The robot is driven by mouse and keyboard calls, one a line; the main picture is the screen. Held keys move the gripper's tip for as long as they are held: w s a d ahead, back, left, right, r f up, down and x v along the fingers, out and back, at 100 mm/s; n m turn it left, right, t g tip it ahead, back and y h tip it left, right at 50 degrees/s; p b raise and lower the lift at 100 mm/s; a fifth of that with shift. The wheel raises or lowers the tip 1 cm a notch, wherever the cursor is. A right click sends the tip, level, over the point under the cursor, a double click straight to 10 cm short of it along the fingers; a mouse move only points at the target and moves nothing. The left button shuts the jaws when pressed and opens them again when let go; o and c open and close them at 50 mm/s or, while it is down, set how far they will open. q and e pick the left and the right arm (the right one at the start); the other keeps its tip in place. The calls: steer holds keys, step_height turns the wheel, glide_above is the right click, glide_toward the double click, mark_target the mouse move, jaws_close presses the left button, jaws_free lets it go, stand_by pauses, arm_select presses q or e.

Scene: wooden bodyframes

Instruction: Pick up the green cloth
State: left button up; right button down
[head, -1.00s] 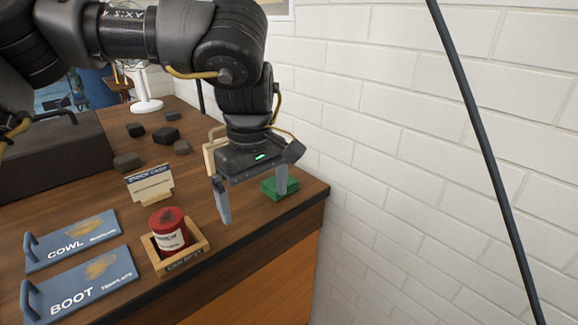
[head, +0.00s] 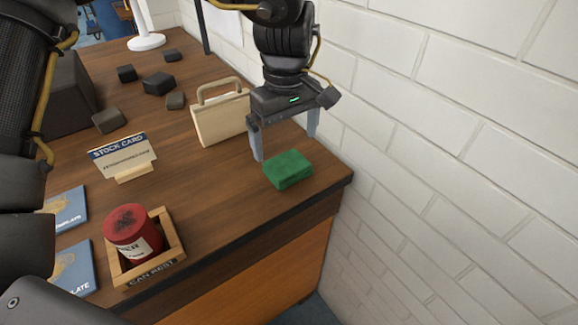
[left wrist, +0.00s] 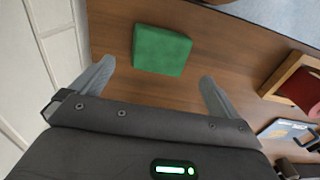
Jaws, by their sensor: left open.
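The green cloth (head: 288,169) is a folded, block-like pad lying flat on the wooden bench near its right front corner. My left gripper (head: 286,148) is open and empty, with its fingers pointing down just behind and above the cloth. In the left wrist view the cloth (left wrist: 161,50) lies ahead of the gap between the two open fingertips (left wrist: 157,72), and neither finger appears to touch it. My right gripper cannot be made out in these frames.
A red can (head: 133,229) sits in a wooden can rest (head: 173,247) at the front. A stock card (head: 123,155), a pale handled box (head: 220,118) and several dark blocks (head: 158,83) stand farther back. A white brick wall (head: 460,130) closes the right side.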

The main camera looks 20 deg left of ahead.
mark_target(287, 162)
arm_select(q)
steer(key=shift+w+f, duration=0.25)
steer(key=shift+f, duration=0.2)
steer(key=shift+w+f, duration=0.2)
steer(key=shift+f, duration=0.25)
steer(key=shift+s+r, duration=0.15)
steer(key=shift+s, duration=0.1)
steer(key=shift+s+d, duration=0.1)
steer(key=shift+s, duration=0.15)
step_height(287, 162, down, 5)
steer(key=shift+w+f, duration=0.1)
steer(key=c, duration=0.9)
arm_select(e)
steer(key=shift+w+r, duration=0.1)
